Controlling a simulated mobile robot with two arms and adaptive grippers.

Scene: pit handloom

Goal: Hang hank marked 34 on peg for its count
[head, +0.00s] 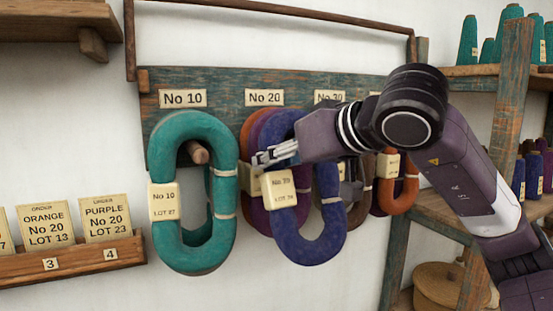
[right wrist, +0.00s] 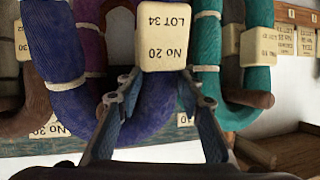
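The dark blue-purple hank (head: 322,240) with a cream tag (head: 279,188) is upright in front of the hanks under the No 20 label (head: 264,97). In the right wrist view its tag (right wrist: 163,40) appears upside down and reads No 20, LOT 34. My right gripper (head: 275,155) has its fingers on either side of the hank's strand, just above the tag, and looks shut on it. The No 20 peg is hidden, so I cannot tell whether the hank rests on it. My left gripper is out of view.
A teal hank (head: 190,255) tagged No 10 hangs on the left peg (head: 197,152). An orange hank (head: 411,190) and others hang at right, partly behind my arm. An order-card rack (head: 75,262) is at lower left. Shelves with cones (head: 508,30) stand at right.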

